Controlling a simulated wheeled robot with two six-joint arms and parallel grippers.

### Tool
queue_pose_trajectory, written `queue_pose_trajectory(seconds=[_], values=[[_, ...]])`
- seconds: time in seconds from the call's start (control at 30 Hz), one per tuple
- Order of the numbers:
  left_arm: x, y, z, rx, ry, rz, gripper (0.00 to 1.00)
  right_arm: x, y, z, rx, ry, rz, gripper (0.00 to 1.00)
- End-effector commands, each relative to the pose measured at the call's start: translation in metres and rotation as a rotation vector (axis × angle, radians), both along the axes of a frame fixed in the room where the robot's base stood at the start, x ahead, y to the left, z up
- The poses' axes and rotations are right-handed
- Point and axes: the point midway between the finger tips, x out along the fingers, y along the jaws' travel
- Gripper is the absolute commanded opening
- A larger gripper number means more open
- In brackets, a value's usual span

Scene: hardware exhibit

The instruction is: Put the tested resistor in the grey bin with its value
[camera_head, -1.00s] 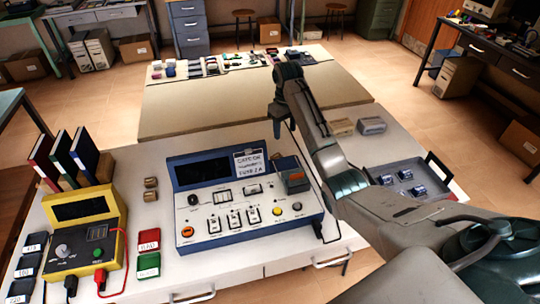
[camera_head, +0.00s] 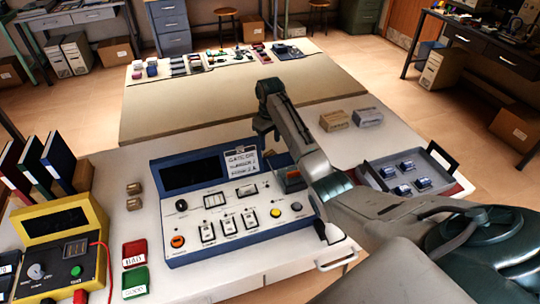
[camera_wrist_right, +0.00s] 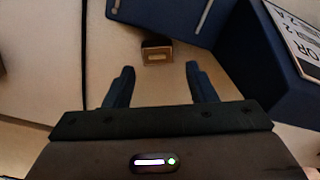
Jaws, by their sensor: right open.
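A yellow tester (camera_head: 60,245) with a dark screen stands at the lower left in the head view. Its dark socket (camera_head: 76,249) shows; I cannot tell whether a resistor sits in it. Dark labelled bins (camera_head: 8,268) show partly at the left edge, cut off, their values unreadable. My right gripper (camera_head: 264,134) points down just behind the blue test panel (camera_head: 190,258). In the right wrist view my right gripper (camera_wrist_right: 158,85) is open with nothing between its fingers. A small brown block (camera_wrist_right: 157,53) lies beyond the fingertips. My left gripper is not in view.
A red BAD bin (camera_head: 134,252) and green GOOD bin (camera_head: 135,281) lie between tester and panel. Two small brown blocks (camera_head: 133,196) stand behind them. A tray (camera_head: 372,181) with several blue parts is at right. The beige surface (camera_head: 200,105) behind is mostly clear.

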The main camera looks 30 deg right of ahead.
Motion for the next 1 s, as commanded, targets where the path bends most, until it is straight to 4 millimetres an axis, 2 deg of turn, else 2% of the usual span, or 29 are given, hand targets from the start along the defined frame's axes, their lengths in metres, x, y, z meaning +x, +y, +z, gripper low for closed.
queue_pose_trajectory(seconds=[0.17,0.3,0.43,0.73,0.77,0.9,1.0], values=[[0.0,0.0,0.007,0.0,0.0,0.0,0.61,-0.002,-0.001,-0.013,0.0,0.004,-0.001,0.51],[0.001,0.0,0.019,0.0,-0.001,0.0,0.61,-0.004,-0.004,-0.033,0.0,0.004,-0.001,0.51],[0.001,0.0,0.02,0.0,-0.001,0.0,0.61,-0.004,-0.004,-0.051,0.0,0.003,-0.001,0.51],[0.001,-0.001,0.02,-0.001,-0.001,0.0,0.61,-0.004,-0.004,-0.058,-0.001,0.0,0.0,0.51],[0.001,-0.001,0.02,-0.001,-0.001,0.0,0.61,-0.004,-0.004,-0.058,-0.001,0.0,0.0,0.47],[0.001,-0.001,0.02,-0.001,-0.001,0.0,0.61,-0.004,-0.004,-0.058,-0.001,0.0,0.0,0.2],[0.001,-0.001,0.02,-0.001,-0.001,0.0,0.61,-0.003,-0.004,-0.057,-0.001,0.0,0.0,0.14]])
